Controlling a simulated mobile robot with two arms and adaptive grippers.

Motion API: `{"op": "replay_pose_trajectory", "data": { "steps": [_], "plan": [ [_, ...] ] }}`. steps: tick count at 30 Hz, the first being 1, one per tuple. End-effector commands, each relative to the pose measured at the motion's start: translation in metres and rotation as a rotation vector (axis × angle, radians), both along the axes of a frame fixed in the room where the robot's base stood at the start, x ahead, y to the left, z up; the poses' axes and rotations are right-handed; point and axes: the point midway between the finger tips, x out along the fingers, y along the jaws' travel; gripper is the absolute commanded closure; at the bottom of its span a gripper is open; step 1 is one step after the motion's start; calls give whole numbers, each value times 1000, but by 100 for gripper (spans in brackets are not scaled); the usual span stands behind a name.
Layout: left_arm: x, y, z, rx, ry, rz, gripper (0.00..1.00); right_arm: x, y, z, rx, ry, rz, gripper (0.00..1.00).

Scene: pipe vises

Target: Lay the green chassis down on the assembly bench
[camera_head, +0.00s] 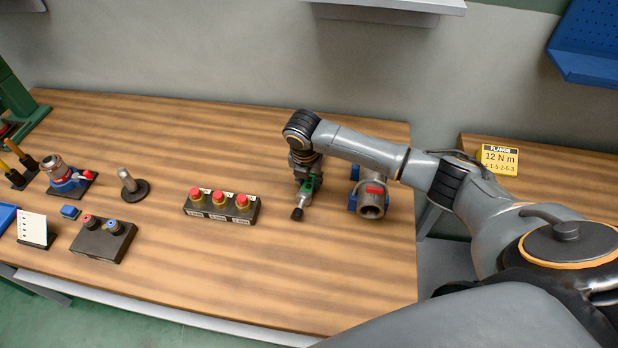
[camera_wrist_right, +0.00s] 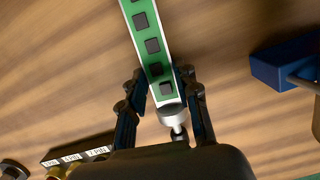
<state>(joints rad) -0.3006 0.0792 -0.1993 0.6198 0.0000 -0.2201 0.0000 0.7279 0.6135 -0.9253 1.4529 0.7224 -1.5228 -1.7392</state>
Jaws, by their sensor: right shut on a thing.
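The green chassis (camera_wrist_right: 150,42) is a long green strip with a row of dark square blocks and a silver cylinder at its near end. My right gripper (camera_wrist_right: 163,92) is shut on it near that end, one finger on each side. In the head view a small part of the chassis (camera_head: 309,186) shows below the right gripper (camera_head: 305,177); the arm hides the rest. The gripper is low over the right part of the wooden assembly bench (camera_head: 330,285). I cannot tell whether the chassis touches the bench. My left gripper is not in view.
A grey pipe piece with blue sides (camera_head: 371,203) stands close right of the gripper. A dark box with three red buttons (camera_head: 221,205) is to its left. A post on a round base (camera_head: 131,186) and a two-knob box (camera_head: 103,240) are farther left. The bench front is clear.

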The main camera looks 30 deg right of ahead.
Motion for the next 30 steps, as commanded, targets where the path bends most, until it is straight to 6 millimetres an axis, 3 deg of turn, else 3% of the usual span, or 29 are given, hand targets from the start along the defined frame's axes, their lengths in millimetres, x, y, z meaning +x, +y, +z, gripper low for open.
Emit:
{"op": "replay_pose_trajectory", "data": {
  "steps": [3, 4, 6, 7, 16, 20, 30],
  "plan": [
    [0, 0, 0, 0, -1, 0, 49, 0, 0, -3, 0, 0, -1, 100],
    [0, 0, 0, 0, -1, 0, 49, 0, 0, -2, -1, 1, 0, 63],
    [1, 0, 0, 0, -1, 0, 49, 0, 0, -2, -1, 1, 0, 49],
    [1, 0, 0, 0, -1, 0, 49, 0, 0, -2, 0, 0, 0, 46],
    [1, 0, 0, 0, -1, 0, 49, 0, 0, -1, 0, 0, -1, 46],
    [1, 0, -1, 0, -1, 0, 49, 0, 1, 9, 2, -3, 0, 46],
    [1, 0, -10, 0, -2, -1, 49, -9, 10, 78, 2, -4, 0, 46]
  ]
}}
